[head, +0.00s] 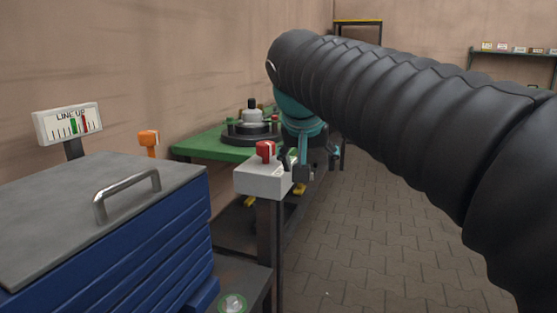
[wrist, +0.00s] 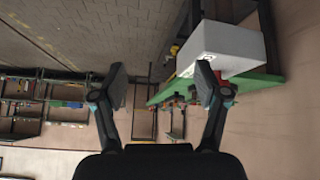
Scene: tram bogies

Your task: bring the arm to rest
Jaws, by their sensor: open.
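My arm, in a black ribbed sleeve, reaches across the right of the head view and bends down at its far end. My gripper (head: 300,166) hangs there, just right of a white box with a red knob (head: 265,151). I cannot tell whether it touches the box. In the wrist view my gripper (wrist: 161,82) has its two fingers wide apart with nothing between them. The white box (wrist: 235,45) shows beyond the right finger, which partly overlaps it.
A blue drawer cabinet (head: 120,250) with a metal handle stands front left. A green bench (head: 205,147) carries a round dark fixture (head: 250,133). A "LINE UP" sign (head: 68,124) stands at left. The paved floor (head: 390,240) right of the bench is clear.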

